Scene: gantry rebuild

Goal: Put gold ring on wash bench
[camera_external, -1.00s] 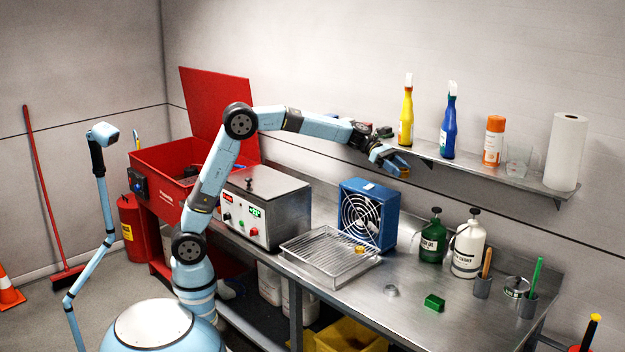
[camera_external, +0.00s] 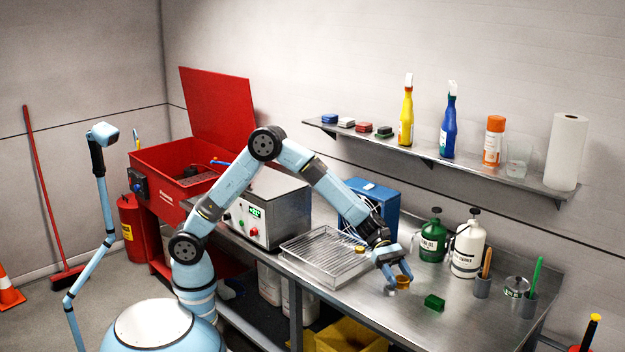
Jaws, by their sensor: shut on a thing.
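My gripper (camera_external: 398,282) is shut on a gold ring (camera_external: 403,283). It points down at the wash bench (camera_external: 350,290), with the ring low over or at the steel top. I cannot tell whether the ring touches the bench. A silver ring (camera_external: 391,290) lies on the bench close to the left fingertip, partly hidden. A small gold-coloured piece (camera_external: 360,249) shows at the right end of the wire rack tray (camera_external: 318,262), partly covered by my wrist.
A green block (camera_external: 434,302) lies just right of my gripper. The blue fan box (camera_external: 372,190), the green jug (camera_external: 432,240) and the white jug (camera_external: 467,249) stand behind. The wall shelf (camera_external: 440,160) holds bottles and small blocks. The bench front is clear.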

